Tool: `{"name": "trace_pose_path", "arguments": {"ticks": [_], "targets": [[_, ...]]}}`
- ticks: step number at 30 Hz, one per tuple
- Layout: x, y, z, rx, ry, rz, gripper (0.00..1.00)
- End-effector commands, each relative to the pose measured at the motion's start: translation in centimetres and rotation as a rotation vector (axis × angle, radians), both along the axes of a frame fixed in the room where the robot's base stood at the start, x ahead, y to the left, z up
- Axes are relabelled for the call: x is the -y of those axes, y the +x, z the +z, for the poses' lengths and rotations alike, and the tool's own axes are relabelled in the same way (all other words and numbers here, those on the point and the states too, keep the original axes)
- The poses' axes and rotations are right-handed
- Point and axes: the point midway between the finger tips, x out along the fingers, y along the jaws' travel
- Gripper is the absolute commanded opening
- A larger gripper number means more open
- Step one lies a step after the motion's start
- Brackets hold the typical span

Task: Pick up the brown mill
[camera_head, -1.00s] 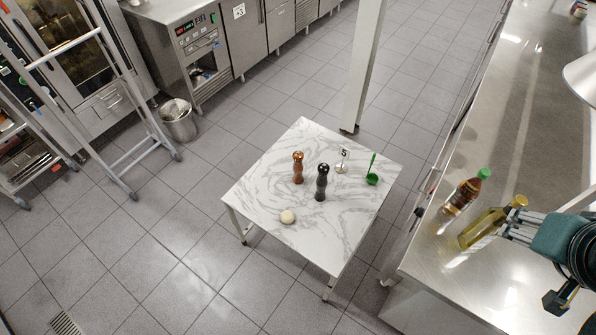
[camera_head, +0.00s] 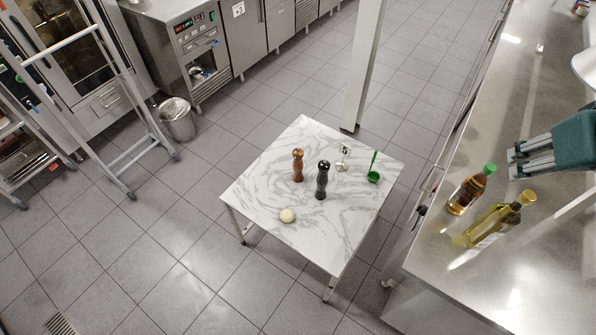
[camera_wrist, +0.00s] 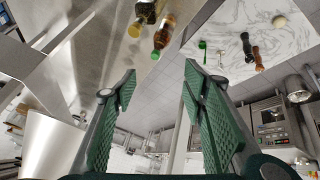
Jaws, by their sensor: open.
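The brown mill (camera_head: 298,166) stands upright on the marble-topped table (camera_head: 262,205), left of a black mill (camera_head: 322,180). In the wrist view the brown mill (camera_wrist: 257,58) appears upside down beside the black mill (camera_wrist: 247,46), at the upper right. My gripper (camera_head: 512,162) is at the right edge of the head view, above the steel counter and well apart from the table. In the wrist view its two green pads (camera_wrist: 163,95) are spread with nothing between them.
A white round item (camera_head: 287,215), a small number stand (camera_head: 343,158) and a green ladle (camera_head: 373,177) share the table. A green-capped bottle (camera_head: 468,192) and an oil bottle (camera_head: 488,226) stand on the steel counter (camera_head: 470,272). A white post (camera_head: 364,70) rises behind the table.

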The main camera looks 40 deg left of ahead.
Motion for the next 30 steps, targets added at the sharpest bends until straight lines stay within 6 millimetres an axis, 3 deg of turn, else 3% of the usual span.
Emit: {"name": "trace_pose_path", "arguments": {"ticks": [17, 30], "targets": [[-11.4, 8.5, 2.9, -0.049, -0.295, 0.553, 0.43], [-22.3, 13.6, 3.4, -0.070, -0.514, 0.974, 0.43]]}}
